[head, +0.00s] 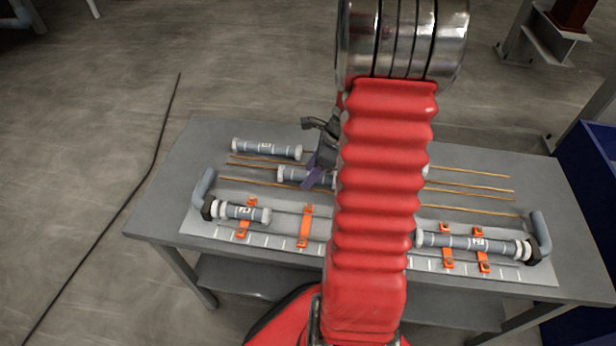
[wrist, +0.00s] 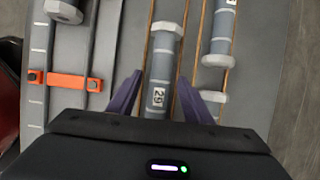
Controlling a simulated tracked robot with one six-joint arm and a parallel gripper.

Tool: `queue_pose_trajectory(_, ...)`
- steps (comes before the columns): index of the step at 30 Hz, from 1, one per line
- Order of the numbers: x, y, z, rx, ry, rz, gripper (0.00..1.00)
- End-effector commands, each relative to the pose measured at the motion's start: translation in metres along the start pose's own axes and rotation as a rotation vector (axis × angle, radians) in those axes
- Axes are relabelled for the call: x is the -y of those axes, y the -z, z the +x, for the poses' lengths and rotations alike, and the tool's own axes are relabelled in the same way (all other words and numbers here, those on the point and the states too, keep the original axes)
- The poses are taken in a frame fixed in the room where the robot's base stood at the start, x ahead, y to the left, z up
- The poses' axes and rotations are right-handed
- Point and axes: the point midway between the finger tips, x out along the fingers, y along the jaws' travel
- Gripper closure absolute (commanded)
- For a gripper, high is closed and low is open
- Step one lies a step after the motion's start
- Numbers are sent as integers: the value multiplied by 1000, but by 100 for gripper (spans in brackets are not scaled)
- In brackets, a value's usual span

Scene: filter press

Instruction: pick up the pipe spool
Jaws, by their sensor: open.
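A grey pipe spool (head: 291,174) with pale end collars lies on thin brown rods in the middle of the table, partly hidden by my gripper and arm in the head view. In the wrist view this spool (wrist: 160,72) runs lengthwise between my fingers and bears a white number label. My gripper (head: 309,183) is open with purple fingers. In the wrist view its fingers (wrist: 159,80) are on either side of the spool, with gaps showing. I cannot tell how far down they reach.
Another grey spool (head: 266,149) lies loose behind, to the right in the wrist view (wrist: 221,40). Clamped spools lie in front at left (head: 241,212) and right (head: 470,242). Orange clamps (head: 305,228) stand on the tray (head: 200,228). A blue bin (head: 590,175) is at right.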

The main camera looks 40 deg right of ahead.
Motion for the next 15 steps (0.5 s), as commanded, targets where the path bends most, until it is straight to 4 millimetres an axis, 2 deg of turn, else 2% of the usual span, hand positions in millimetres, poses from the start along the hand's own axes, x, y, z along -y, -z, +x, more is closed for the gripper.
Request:
queue_pose_trajectory(2,0,0,0,0,0,0,54)
queue_pose_trajectory(15,0,0,0,0,0,0,85)
